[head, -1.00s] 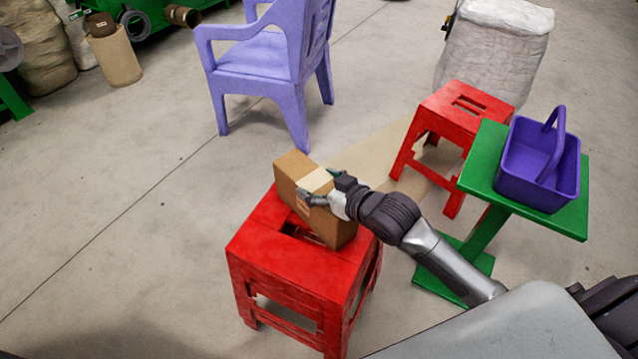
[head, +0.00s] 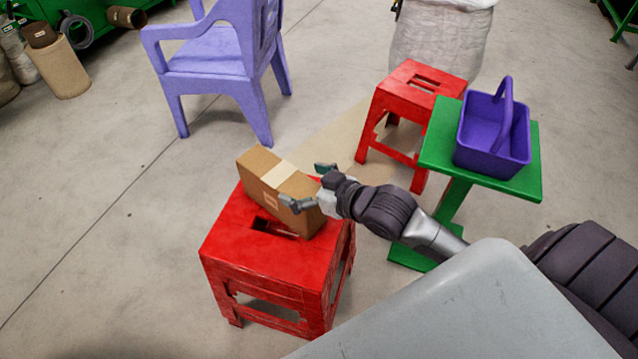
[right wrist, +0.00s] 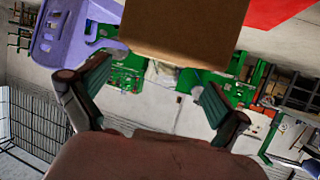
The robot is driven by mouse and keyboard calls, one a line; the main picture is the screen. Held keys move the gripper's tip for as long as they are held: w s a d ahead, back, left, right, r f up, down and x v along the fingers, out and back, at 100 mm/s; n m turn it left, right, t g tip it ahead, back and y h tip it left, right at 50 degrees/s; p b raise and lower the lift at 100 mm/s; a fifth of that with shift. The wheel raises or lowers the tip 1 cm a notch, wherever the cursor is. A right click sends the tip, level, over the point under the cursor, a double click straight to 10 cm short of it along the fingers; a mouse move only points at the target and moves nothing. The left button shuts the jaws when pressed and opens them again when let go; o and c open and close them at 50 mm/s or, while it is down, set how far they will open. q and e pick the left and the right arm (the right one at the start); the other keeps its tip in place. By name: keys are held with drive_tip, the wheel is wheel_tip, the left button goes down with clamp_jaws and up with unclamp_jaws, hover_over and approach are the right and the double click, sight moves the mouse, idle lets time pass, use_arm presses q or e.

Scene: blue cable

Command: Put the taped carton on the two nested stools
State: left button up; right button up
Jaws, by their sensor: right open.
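The taped carton (head: 268,183), brown with a pale tape strip, lies on top of the near red nested stools (head: 245,240). It sits toward the back right of the seat, partly covering the slot. My right gripper (head: 308,187) is open at the carton's right end, with its fingers apart. In the right wrist view the carton (right wrist: 185,30) is just beyond the open fingertips (right wrist: 155,85), with a gap between it and the fingers. My left gripper is not in view.
Another red stool (head: 425,75) stands behind right. A green table (head: 525,180) with a purple basket (head: 490,145) is at the right. A purple chair (head: 205,65) stands at the back left.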

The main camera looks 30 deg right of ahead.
use_arm(q)
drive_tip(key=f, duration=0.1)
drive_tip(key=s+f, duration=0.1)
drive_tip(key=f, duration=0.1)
drive_tip(key=shift+p, duration=0.3)
use_arm(e)
drive_tip(key=v, duration=0.5)
drive_tip(key=shift+s+d+r, duration=0.15)
drive_tip(key=shift+s, duration=0.2)
